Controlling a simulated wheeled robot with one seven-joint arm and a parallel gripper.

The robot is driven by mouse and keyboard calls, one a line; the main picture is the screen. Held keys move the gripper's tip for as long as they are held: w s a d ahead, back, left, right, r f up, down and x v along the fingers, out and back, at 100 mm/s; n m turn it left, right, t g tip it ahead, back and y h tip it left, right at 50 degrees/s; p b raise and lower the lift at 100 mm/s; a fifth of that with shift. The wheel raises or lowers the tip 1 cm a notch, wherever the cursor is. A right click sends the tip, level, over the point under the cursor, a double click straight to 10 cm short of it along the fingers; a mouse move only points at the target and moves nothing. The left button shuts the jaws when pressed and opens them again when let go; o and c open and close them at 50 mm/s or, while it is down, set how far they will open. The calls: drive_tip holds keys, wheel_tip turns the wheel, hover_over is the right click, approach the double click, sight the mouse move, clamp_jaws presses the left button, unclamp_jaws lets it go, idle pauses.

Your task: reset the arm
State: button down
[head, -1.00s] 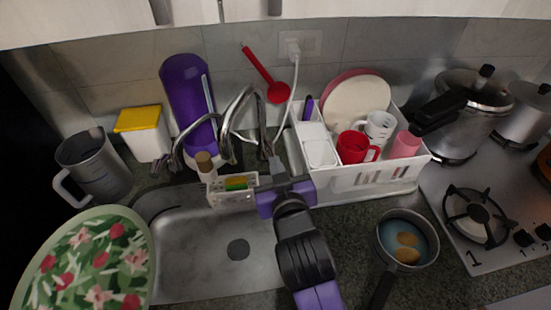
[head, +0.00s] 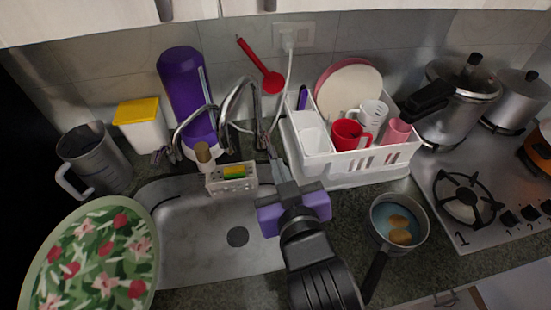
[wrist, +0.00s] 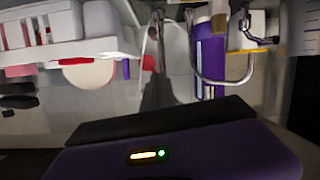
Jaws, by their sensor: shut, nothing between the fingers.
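My gripper (head: 272,157) is shut and empty in the head view. It is over the right side of the steel sink (head: 190,245), between the faucet and the white dish rack, with its fingers pointing toward the back wall. The wrist view is turned upside down. It shows my purple gripper body close up, with the faucet (wrist: 222,75), the purple bottle (wrist: 208,50) and the dish rack (wrist: 60,50) beyond it.
The white dish rack (head: 352,165) with plates and cups stands to the right. A pot with two round items (head: 399,226) sits at the lower right, near the stove (head: 465,205). A floral plate (head: 90,262) is at the lower left. The sink basin is empty.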

drive_tip(key=s+r+t+y, duration=0.2)
drive_tip(key=s+r+y, duration=0.1)
drive_tip(key=r, duration=0.2)
drive_tip(key=s+d+f+m+h, duration=0.1)
drive_tip(key=s+d+f, duration=0.1)
drive_tip(key=s+d, duration=0.3)
drive_tip(key=s+d+f+t+h, duration=0.1)
drive_tip(key=s+d+f, duration=0.2)
drive_tip(key=s+d, duration=0.2)
drive_tip(key=s+d+f+m+h, duration=0.1)
drive_tip(key=s+d+f, duration=0.1)
drive_tip(key=s+d, duration=0.4)
drive_tip(key=shift+f+m+t+h, duration=0.2)
drive_tip(key=shift+m+t+h, duration=0.1)
drive_tip(key=s+d+f+m+g+h, duration=0.1)
drive_tip(key=s+d+f+h, duration=0.1)
drive_tip(key=s, duration=0.4)
drive_tip(key=s+d+f+m+g+h, duration=0.1)
drive_tip(key=s+d+f+g, duration=0.1)
drive_tip(key=s, duration=0.4)
drive_tip(key=d+f, duration=0.1)
drive_tip(key=d, duration=0.1)
drive_tip(key=shift+s+d+m+h, duration=0.3)
drive_tip(key=shift+s+d+h, duration=0.05)
drive_tip(key=shift+s+h, duration=0.05)
